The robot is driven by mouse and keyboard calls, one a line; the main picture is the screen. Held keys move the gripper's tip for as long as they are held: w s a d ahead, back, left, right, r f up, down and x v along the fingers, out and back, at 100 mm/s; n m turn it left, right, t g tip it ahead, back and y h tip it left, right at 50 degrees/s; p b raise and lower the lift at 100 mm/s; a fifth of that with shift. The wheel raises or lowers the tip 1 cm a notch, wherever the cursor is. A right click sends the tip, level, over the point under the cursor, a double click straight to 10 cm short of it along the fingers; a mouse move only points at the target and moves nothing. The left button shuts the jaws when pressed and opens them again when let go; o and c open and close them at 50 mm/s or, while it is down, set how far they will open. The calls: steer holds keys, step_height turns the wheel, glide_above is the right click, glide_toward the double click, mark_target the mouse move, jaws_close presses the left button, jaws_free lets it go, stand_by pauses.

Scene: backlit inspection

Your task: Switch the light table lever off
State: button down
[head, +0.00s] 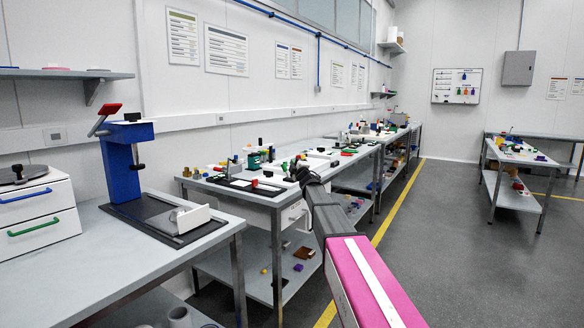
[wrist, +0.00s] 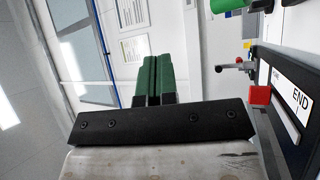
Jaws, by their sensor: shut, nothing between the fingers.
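My gripper (wrist: 151,62) points away from the wrist camera, with its two green fingers pressed together and nothing between them. In the head view the dark end of my arm (head: 303,173) is over the middle workbench. In the wrist view a small grey lever-like part (wrist: 235,67) lies right of the fingers, apart from them. A red block or knob (wrist: 260,96) sits just below it, beside a dark-framed panel (wrist: 270,60) with a white strip marked END. I cannot tell which part is the light table lever, nor its position.
The middle workbench (head: 216,182) holds several small parts and a black mat. A blue press (head: 130,165) stands on the near left bench. The floor (head: 440,240) to the right is clear up to another bench (head: 520,150).

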steer(key=s, duration=0.1)
steer(key=s+d+r, duration=0.1)
steer(key=s+r, duration=0.1)
steer(key=s, duration=0.1)
steer(key=shift+s+d, duration=0.1)
steer(key=shift+d, duration=0.05)
steer(key=s+d+f+m+g+h, duration=0.3)
steer(key=s+f+m, duration=0.3)
steer(key=f, duration=0.4)
steer(key=s+d+f+m+g+h, duration=0.35)
steer(key=s+f, duration=0.35)
steer(key=f, duration=0.4)
steer(key=s+d+f+m+g+h, duration=0.2)
steer(key=s+d+f+m+g, duration=0.15)
steer(key=s+f, duration=0.5)
steer(key=s+a+f+m+g, duration=0.1)
steer(key=s+f+m+g, duration=0.1)
steer(key=s+f, duration=0.3)
steer(key=s+f+m+g+y, duration=0.1)
steer(key=s+f+g, duration=0.4)
steer(key=s, duration=0.7)
steer(key=s+a+f+m+g+y, duration=0.1)
steer(key=s+f+m+g, duration=0.2)
steer(key=s+f, duration=0.2)
steer(key=s, duration=0.3)
steer(key=shift+s+a+f+g, duration=0.15)
steer(key=shift+s+a+g, duration=0.05)
steer(key=shift+a+g, duration=0.15)
